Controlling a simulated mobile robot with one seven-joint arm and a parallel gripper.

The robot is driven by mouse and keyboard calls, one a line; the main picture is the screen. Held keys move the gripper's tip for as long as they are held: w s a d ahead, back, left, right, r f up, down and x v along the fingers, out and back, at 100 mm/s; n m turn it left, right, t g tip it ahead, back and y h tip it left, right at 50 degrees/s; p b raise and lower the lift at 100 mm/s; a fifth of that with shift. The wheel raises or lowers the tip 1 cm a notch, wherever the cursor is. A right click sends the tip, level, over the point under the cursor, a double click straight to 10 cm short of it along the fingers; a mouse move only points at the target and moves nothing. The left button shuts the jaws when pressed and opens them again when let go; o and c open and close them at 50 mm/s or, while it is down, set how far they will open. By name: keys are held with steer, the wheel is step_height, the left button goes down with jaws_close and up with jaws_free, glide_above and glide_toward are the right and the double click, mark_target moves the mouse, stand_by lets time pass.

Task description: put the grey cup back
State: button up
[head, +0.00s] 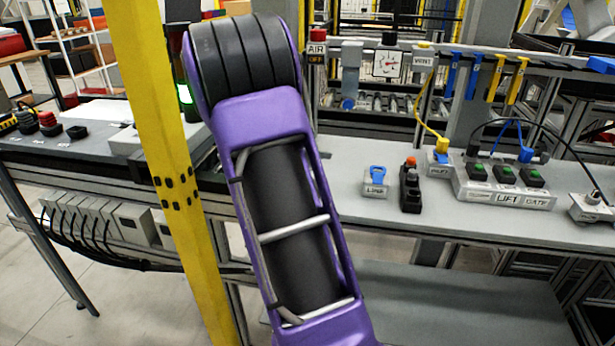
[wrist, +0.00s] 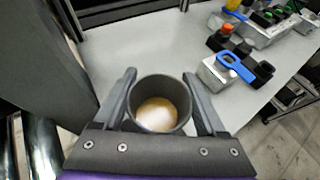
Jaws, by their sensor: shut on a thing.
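My gripper (wrist: 159,76) is shut on the grey cup (wrist: 159,90) in the wrist view, one finger on each side of it. The cup is dark grey and round, and I look down into its open mouth. Its inside shows a pale white and tan patch at the bottom; I cannot tell what it is. The cup is over the light grey bench top (wrist: 125,55); I cannot tell whether it touches it. In the head view my purple arm fills the middle, and the cup and gripper do not show.
Right of the cup stand a small box with a blue loop (wrist: 236,66) and a black block with an orange button (wrist: 227,30). In the head view, a switch box (head: 505,185) stands further right on the bench (head: 450,222). A yellow post (head: 165,150) rises left of my arm.

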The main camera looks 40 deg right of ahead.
steer(key=shift+f+b, duration=0.3)
steer(key=shift+f, duration=2.75)
steer(key=shift+f+b, duration=0.25)
steer(key=shift+b, duration=0.1)
steer(key=o, duration=1.4)
steer(key=shift+r, duration=0.1)
steer(key=shift+r+p, duration=0.15)
steer(key=shift+p, duration=0.15)
steer(key=shift+a+r, duration=0.2)
steer(key=shift+a, duration=0.15)
steer(key=v, duration=0.6)
steer(key=shift+a+r, duration=0.15)
steer(key=shift+a, duration=0.2)
